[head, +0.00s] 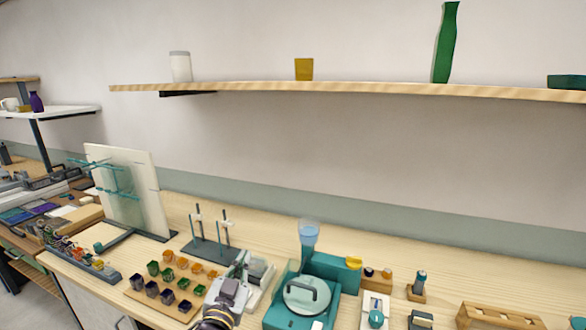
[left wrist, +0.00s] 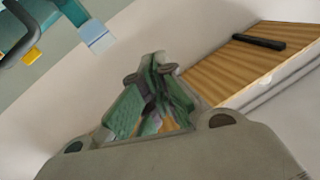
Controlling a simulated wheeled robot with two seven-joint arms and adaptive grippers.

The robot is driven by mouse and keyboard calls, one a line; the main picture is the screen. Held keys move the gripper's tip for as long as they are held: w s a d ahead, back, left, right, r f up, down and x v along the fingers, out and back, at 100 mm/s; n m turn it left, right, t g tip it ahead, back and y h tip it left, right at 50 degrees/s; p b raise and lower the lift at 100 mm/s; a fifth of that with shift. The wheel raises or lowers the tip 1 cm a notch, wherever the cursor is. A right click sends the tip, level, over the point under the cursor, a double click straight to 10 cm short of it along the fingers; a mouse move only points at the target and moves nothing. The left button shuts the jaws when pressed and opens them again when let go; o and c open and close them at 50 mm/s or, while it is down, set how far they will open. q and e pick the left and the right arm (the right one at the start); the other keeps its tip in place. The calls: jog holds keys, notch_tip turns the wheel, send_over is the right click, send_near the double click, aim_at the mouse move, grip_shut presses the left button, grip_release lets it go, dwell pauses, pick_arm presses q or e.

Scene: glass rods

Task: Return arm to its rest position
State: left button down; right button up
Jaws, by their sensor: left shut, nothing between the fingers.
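My left gripper (head: 239,262) is in the lower middle of the head view, above the workbench, between a tray of small cups and a teal machine. In the left wrist view its fingers (left wrist: 154,62) are together and empty, with green pads showing between the linkages. They appear clear of any object. My right gripper is not in view.
The workbench (head: 400,235) holds a teal machine (head: 290,312) with a light-blue cup (head: 309,232), a cup tray (head: 140,290), a two-post stand (head: 205,250) and a white panel (head: 135,190) with teal rods. A wooden shelf (head: 350,88) runs along the wall above.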

pick_arm(q)
jog(key=s+a+f+n+g+y, duration=0.2)
jog(key=s+a+f+g+y, duration=0.15)
jog(key=a+f, duration=0.45)
jog(key=s+a+f+g+h, duration=0.1)
jog(key=s+a+f+g, duration=0.1)
jog(key=s+f+g, duration=1.35)
jog(key=s+f+t, duration=0.1)
jog(key=s+f, duration=0.2)
jog(key=f, duration=0.8)
jog(key=s+f+t, duration=0.1)
jog(key=s+f, duration=0.1)
jog(key=f, duration=1)
jog(key=s+f+t, duration=0.1)
jog(key=s+f, duration=0.2)
jog(key=f, duration=0.8)
jog(key=s+a+f, duration=0.2)
jog(key=s+f, duration=0.8)
jog(key=s, duration=0.1)
jog(key=s+a+f+g, duration=0.1)
jog(key=s+f, duration=0.9)
jog(key=s, duration=0.1)
jog(key=shift+a+f+g, duration=0.2)
jog(key=shift+a+g, duration=0.1)
jog(key=shift+a, duration=0.05)
